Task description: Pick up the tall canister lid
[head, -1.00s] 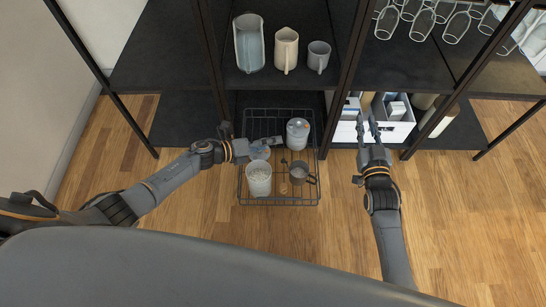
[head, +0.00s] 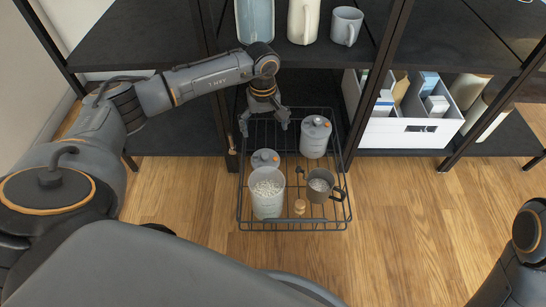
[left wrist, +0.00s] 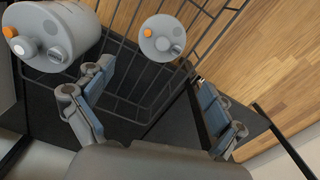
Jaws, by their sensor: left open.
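The round grey lid (head: 265,158), with an orange spot and a small knob, lies in the wire basket beside an open canister (head: 267,199) full of white pieces. In the left wrist view the lid (left wrist: 162,38) shows beyond the fingertips, with nothing between them. My left gripper (head: 264,126) is open and points down over the back of the basket, behind the lid and apart from it. A lidded grey canister (head: 315,139) stands to its right; it also shows in the left wrist view (left wrist: 80,35). My right gripper is out of view.
The black wire basket (head: 292,226) also holds a dark mug (head: 321,186) and a small wooden-topped item (head: 299,206). Pitchers and a mug (head: 346,26) stand on the shelf above. A white bin (head: 410,135) sits at right. Wooden floor in front is clear.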

